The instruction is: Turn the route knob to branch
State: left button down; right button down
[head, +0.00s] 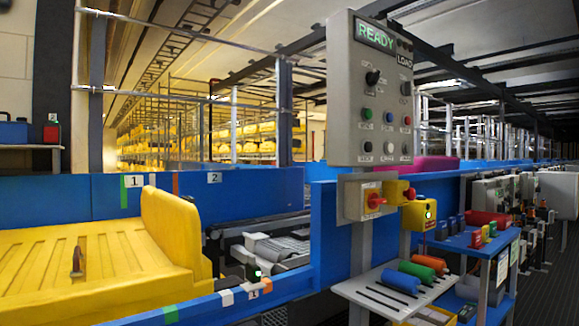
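A grey control panel (348,120) stands upright right of centre. Coloured buttons and white ones sit lower on the panel. Neither of my grippers is in view.
A yellow tray (40,270) lies on the blue-sided conveyor (258,195) at left. A red rotary switch (374,200) is under the panel. Below it, a shelf (375,288) holds blue, green and orange cylinders. A small blue table (463,240) with coloured blocks stands at right.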

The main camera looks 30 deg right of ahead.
aim_at(372, 78)
jog(key=z, duration=1.4)
